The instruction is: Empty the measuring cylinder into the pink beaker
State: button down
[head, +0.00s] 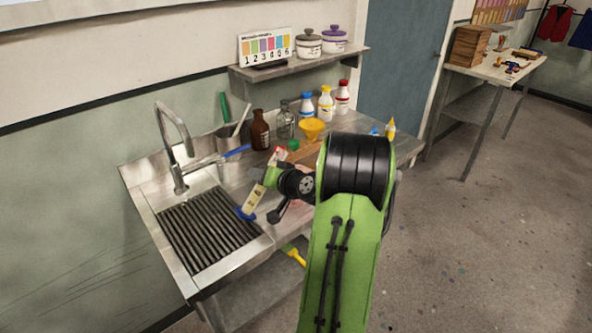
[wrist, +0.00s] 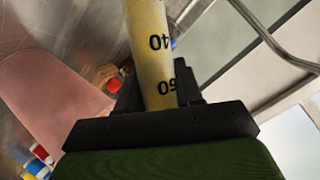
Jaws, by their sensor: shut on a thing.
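The measuring cylinder (head: 255,199) is pale yellow with a blue foot and leans in the head view, its foot low on the left beside the sink. A pink surface (wrist: 48,95), seemingly the pink beaker, fills the left of the wrist view. My arm mostly hides that area in the head view, and I cannot see into the beaker.
A sink with a ribbed drainer (head: 208,235) and tall tap (head: 172,125) lies on the left. A brown bottle (head: 260,130), clear bottle (head: 285,123), yellow funnel (head: 312,128) and several capped bottles (head: 325,103) stand along the back. A shelf (head: 290,68) hangs above.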

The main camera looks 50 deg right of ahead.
jog(key=shift+w+a+m+t+y+p, duration=0.15)
jog(key=shift+a+m+t+y+p, duration=0.35)
jog(key=shift+m+p, duration=0.45)
jog(key=shift+f, duration=0.1)
jog(key=shift+f+m, duration=0.25)
jog(key=shift+f, duration=0.05)
jog(key=shift+w+a+f+m+y, duration=0.15)
jog(key=shift+f+m+y, duration=0.1)
jog(key=shift+f, duration=0.2)
jog(key=shift+s+a+f+m+y, duration=0.15)
jog(key=shift+f+m, duration=0.1)
jog(key=shift+f, duration=0.15)
jog(key=shift+w+a+r+m+t+y+p, duration=0.15)
jog(key=shift+r+m+t+y+p, duration=0.15)
jog(key=shift+r+m+t+p, duration=0.55)
jog(key=shift+d+r+m+p, duration=0.45)
jog(key=shift+d+r+p, duration=0.05)
jog(key=shift+p, duration=0.85)
jog(key=shift+s+d+r+m+t+y+p, duration=0.1)
jog(key=shift+r+m+t+y+p, duration=0.2)
jog(key=shift+r+m, duration=0.25)
jog(key=shift+s+d+r+m+t+y+p, duration=0.1)
jog(key=shift+r+m+t+y+p, duration=0.1)
jog(key=shift+r+m+p, duration=0.3)
dwell(1.8)
